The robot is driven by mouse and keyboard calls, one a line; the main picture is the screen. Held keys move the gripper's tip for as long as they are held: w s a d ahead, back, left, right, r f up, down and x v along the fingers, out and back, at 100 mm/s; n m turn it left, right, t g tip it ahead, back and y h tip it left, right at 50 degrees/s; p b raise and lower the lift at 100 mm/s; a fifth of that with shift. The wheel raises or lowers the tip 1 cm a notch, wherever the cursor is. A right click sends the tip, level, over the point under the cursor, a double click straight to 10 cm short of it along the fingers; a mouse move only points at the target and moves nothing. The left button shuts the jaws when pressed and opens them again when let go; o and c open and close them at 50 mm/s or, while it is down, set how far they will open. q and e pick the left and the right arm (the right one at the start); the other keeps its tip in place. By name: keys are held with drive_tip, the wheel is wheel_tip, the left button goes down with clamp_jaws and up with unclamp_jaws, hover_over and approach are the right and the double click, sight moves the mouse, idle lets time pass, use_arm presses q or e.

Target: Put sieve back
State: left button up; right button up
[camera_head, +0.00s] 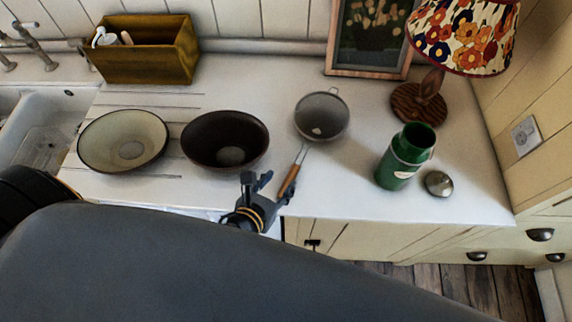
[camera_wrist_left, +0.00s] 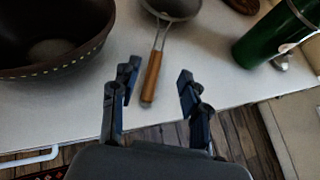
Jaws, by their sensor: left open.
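The sieve (camera_head: 321,116) lies on the white counter, its round mesh bowl toward the back and its wooden handle (camera_head: 290,180) pointing to the front edge. My left gripper (camera_head: 258,183) is open at the front edge of the counter, just left of the handle's end. In the left wrist view the open fingers (camera_wrist_left: 157,88) are spread with the wooden handle (camera_wrist_left: 152,78) showing beyond and between them, nearer the left finger. Nothing is held. The sieve's bowl is cut off at the top of that view (camera_wrist_left: 175,8). My right gripper does not show.
A dark brown bowl (camera_head: 225,139) and a cream bowl (camera_head: 122,141) stand left of the sieve. A green flask (camera_head: 405,157), its metal cap (camera_head: 438,184) and a lamp (camera_head: 463,38) stand right. A wooden box (camera_head: 148,55) and picture frame (camera_head: 370,38) are behind.

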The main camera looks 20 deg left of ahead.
use_arm(q)
drive_tip(key=v, duration=0.2)
drive_tip(key=shift+s+r, duration=0.2)
drive_tip(key=shift+s, duration=0.05)
idle(0.5)
